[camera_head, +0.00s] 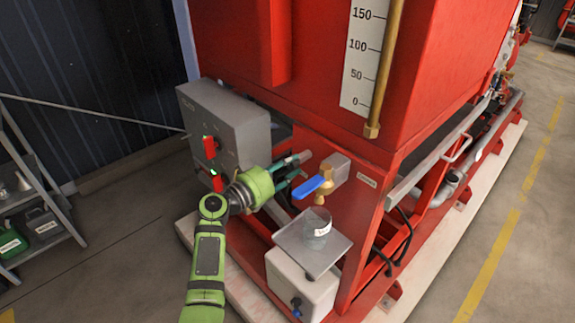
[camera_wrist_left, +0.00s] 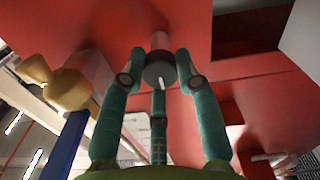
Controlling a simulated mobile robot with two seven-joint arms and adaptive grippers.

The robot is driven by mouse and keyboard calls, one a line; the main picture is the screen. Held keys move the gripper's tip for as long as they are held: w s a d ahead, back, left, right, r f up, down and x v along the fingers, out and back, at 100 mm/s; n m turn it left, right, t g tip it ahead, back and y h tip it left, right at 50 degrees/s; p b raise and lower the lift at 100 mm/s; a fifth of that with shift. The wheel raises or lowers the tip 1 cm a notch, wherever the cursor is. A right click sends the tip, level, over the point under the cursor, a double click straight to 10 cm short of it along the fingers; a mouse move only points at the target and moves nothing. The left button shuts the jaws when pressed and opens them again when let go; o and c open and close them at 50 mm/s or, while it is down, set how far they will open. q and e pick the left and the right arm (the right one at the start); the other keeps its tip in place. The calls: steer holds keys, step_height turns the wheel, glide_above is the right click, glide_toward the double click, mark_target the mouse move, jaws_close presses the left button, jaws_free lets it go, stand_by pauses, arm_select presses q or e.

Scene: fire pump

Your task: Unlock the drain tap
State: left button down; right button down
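The drain tap is a brass valve (camera_head: 324,188) with a blue lever (camera_head: 308,187) on the red frame, below the tank's gauge. In the left wrist view, the brass valve (camera_wrist_left: 75,85) and blue lever (camera_wrist_left: 66,145) are at the left. A dark round knob with a pale mark (camera_wrist_left: 159,69) sits on the red surface beside them. My left gripper (camera_head: 301,168) has green-teal fingers spread left of the lever. In the wrist view its fingers (camera_wrist_left: 160,62) are apart around the knob; I cannot tell whether they touch it. My right gripper is out of view.
A grey control box (camera_head: 228,125) with red handles stands left of my gripper. A small grey shelf (camera_head: 312,250) below the tap holds a grey cup (camera_head: 316,228), above a pale box (camera_head: 300,285). The red tank (camera_head: 330,60) rises above. Shelving is at left.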

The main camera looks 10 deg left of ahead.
arm_select(q)
steer(key=shift+a+r+n, duration=0.1)
steer(key=shift+r+n, duration=0.15)
steer(key=shift+n, duration=0.25)
steer(key=n+p, duration=0.1)
steer(key=n, duration=1.7)
steer(key=shift+w+a+n+p, duration=0.1)
steer(key=shift+a+n+p, duration=0.05)
steer(key=shift+n+p, duration=0.25)
steer(key=shift+f, duration=0.1)
steer(key=c, duration=1.1)
jaws_free()
steer(key=shift+o, duration=1)
steer(key=shift+f, duration=0.2)
